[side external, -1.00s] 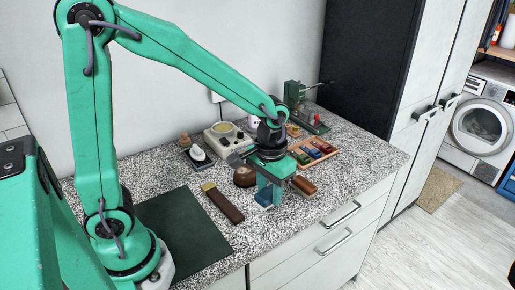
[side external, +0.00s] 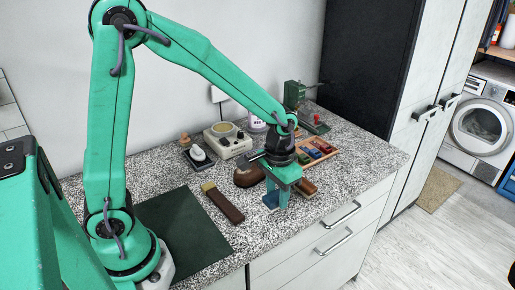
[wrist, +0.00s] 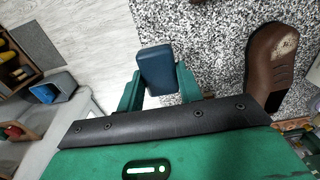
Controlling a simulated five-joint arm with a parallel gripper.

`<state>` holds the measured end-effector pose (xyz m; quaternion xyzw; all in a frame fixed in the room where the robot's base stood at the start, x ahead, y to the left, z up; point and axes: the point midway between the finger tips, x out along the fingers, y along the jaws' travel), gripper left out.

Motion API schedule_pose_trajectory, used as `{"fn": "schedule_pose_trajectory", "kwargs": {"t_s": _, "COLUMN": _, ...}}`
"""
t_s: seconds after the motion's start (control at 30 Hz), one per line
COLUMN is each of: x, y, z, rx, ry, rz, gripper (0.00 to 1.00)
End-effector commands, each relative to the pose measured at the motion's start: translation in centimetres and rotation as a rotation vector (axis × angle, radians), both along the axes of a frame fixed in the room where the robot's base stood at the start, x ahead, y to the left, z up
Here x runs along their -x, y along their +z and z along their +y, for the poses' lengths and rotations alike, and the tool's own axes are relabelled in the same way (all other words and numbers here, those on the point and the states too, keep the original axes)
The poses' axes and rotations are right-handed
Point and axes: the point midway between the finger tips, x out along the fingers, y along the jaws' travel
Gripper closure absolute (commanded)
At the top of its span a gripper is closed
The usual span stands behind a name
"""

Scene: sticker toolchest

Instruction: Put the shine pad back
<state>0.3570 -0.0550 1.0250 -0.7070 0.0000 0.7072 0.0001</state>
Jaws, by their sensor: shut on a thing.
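The shine pad appears to be a blue block (wrist: 157,68); it also shows low at my gripper in the side view (side external: 270,201). My gripper (side external: 277,199) is shut on it, with the green fingers on either side of it in the wrist view (wrist: 158,88). The pad is at or just above the speckled counter; I cannot tell if it touches. A wooden tray (side external: 331,157) with several coloured blocks lies behind my gripper, partly hidden by it.
A brown shoe-like object (side external: 248,177) is left of my gripper, and a brown block (side external: 307,188) is right of it. A long brown brush (side external: 223,204) lies near the dark green mat (side external: 180,235). A cream device (side external: 229,143) stands behind. The counter's front edge is close.

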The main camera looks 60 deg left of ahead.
Motion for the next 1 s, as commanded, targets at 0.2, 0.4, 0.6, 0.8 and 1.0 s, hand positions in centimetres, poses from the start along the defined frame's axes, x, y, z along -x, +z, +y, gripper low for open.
{"fn": "schedule_pose_trajectory", "kwargs": {"t_s": 0.2, "x": -1.8, "y": -2.3, "z": 3.2, "rx": 0.0, "ry": 0.005, "rz": 0.003, "gripper": 0.89}}
{"fn": "schedule_pose_trajectory", "kwargs": {"t_s": 0.4, "x": -3.1, "y": -3.8, "z": 5.4, "rx": 0.0, "ry": 0.003, "rz": 0.001, "gripper": 0.89}}
{"fn": "schedule_pose_trajectory", "kwargs": {"t_s": 0.6, "x": -3.5, "y": -4.2, "z": 6.1, "rx": 0.0, "ry": 0.0, "rz": 0.0, "gripper": 0.89}}
{"fn": "schedule_pose_trajectory", "kwargs": {"t_s": 0.8, "x": -3.5, "y": -4.6, "z": 6.1, "rx": 0.0, "ry": 0.0, "rz": 0.001, "gripper": 0.89}}
{"fn": "schedule_pose_trajectory", "kwargs": {"t_s": 1.0, "x": -3.4, "y": -6.5, "z": 6.1, "rx": 0.0, "ry": 0.0, "rz": 0.003, "gripper": 0.89}}
